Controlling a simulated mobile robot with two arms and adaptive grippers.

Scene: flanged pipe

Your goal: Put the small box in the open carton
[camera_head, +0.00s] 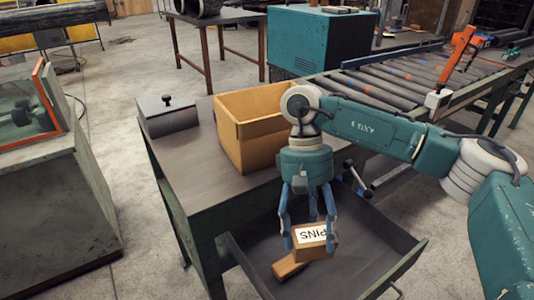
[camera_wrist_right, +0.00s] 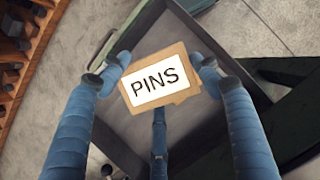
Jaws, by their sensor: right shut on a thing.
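The small box (camera_head: 313,243) is brown cardboard with a white label reading PINS. My right gripper (camera_head: 309,228) points down and is shut on it, over an open drawer. In the right wrist view the small box (camera_wrist_right: 158,80) sits between the blue fingers (camera_wrist_right: 160,62), its label facing the camera. The open carton (camera_head: 257,147) is a larger brown cardboard box with its top open. It stands on the workbench top, behind and left of my gripper, apart from it; its inner floor is hidden. My left gripper is not in view.
The open drawer (camera_head: 400,268) juts from the workbench (camera_head: 190,165); another brown piece (camera_head: 287,266) lies in it, partly hidden. A dark metal box with a knob (camera_head: 167,118) stands left of the carton. A roller conveyor (camera_head: 400,72) runs behind my right arm.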

